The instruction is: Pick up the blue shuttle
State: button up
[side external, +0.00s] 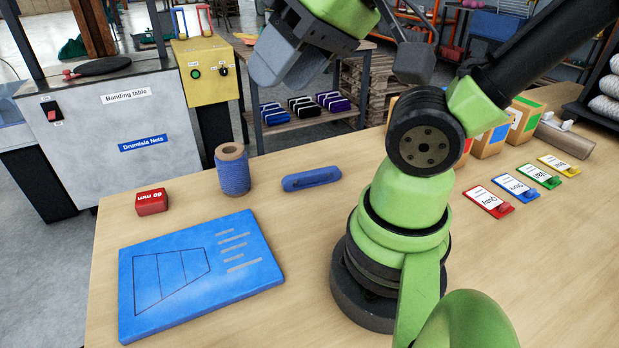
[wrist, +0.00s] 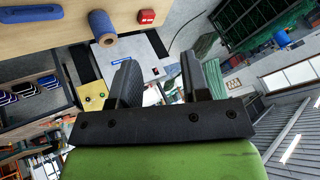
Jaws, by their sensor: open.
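The blue shuttle (side external: 311,179) lies flat on the wooden table, a long rounded piece with a slot along its middle. It also shows at the upper left of the wrist view (wrist: 28,13). My gripper (side external: 265,70) is raised above and behind the shuttle in the side view, well apart from it. In the wrist view its two dark fingers (wrist: 164,82) stand apart with nothing between them.
A blue twine spool (side external: 232,172) stands left of the shuttle. A red 60 mm block (side external: 151,202) and a blue board (side external: 195,272) lie further left. Coloured tags (side external: 514,186) and boxes (side external: 490,137) are at the right. The table between shuttle and board is clear.

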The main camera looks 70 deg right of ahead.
jog(key=shift+o, duration=0.2)
jog(key=shift+o, duration=0.6)
jog(key=shift+w, duration=0.1)
